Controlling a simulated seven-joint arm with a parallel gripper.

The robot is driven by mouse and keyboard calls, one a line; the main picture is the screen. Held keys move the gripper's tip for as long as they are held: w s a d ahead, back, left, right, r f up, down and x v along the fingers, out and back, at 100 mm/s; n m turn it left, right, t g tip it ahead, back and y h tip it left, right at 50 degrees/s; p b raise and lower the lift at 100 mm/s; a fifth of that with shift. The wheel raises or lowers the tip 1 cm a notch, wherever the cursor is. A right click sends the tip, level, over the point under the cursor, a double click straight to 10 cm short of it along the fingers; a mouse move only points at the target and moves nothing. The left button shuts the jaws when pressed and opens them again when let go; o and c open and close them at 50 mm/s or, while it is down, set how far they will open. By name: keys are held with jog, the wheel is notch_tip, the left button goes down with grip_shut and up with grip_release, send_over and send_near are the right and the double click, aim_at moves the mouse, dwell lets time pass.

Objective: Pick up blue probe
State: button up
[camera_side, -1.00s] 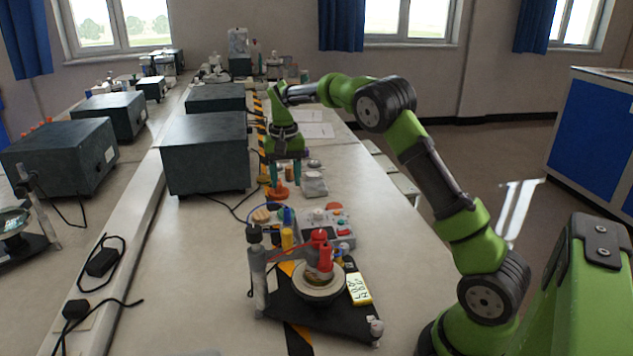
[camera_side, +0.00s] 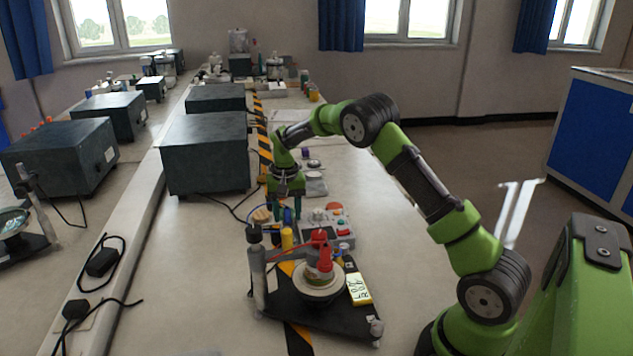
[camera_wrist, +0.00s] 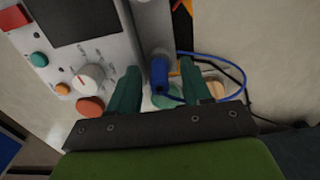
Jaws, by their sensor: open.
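The blue probe (camera_wrist: 161,74) stands in the wrist view just ahead of and between the two green fingers of my gripper (camera_wrist: 158,92). A blue cable runs from it to the right. The fingers are apart, with the probe nearer the right finger; I cannot tell whether either touches it. In the side view my gripper (camera_side: 287,212) points down behind the yellow cylinder (camera_side: 287,238). The probe is hard to make out there, largely hidden around the fingers.
A grey control box (camera_side: 340,222) with knobs and buttons stands right beside my gripper. In front are a black stand base (camera_side: 330,315) and red probe (camera_side: 320,258). A large dark box (camera_side: 205,155) is behind left.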

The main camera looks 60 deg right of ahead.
jog(key=shift+c, duration=0.4)
grip_shut()
jog(key=shift+r, duration=0.1)
